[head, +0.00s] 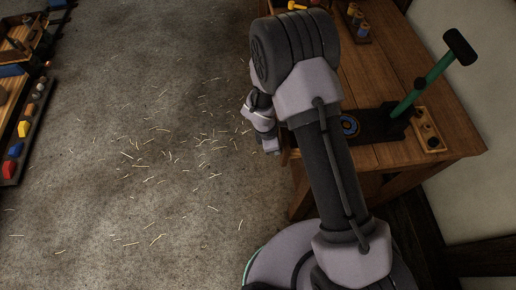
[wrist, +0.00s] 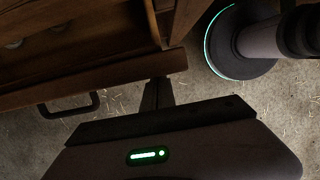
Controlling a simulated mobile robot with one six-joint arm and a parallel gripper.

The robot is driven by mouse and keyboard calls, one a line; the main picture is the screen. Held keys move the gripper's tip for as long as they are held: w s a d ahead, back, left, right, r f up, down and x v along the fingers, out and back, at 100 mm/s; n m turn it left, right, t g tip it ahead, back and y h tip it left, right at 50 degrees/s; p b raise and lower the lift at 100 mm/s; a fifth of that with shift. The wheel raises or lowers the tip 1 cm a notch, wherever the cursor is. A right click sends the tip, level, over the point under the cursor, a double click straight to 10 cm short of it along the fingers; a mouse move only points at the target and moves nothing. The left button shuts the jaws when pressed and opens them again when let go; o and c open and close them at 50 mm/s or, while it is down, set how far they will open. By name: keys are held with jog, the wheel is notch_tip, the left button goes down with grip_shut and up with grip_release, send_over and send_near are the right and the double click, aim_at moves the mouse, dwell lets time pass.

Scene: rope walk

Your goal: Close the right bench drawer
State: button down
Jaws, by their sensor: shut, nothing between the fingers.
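The right bench drawer (wrist: 120,73) is pulled out in the wrist view, its interior showing behind the wooden front. A dark bar handle (wrist: 72,106) is on that front. In the head view my arm hides most of the drawer. My gripper (wrist: 158,84) is shut and empty. Its fingertips are at the drawer front, to the right of the handle; whether they touch it I cannot tell. In the head view my gripper (head: 271,148) hangs beside the left edge of the wooden bench (head: 397,68).
On the bench stand a green-handled lever tool (head: 425,85) and a rack of spools (head: 357,22). A shelf with coloured blocks (head: 22,125) is at the far left. The floor between is clear except for scattered straw (head: 160,155).

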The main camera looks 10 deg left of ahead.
jog(key=shift+w+d, duration=0.2)
jog(key=shift+d, duration=0.7)
jog(key=shift+w+d, duration=0.2)
jog(key=shift+d, duration=0.7)
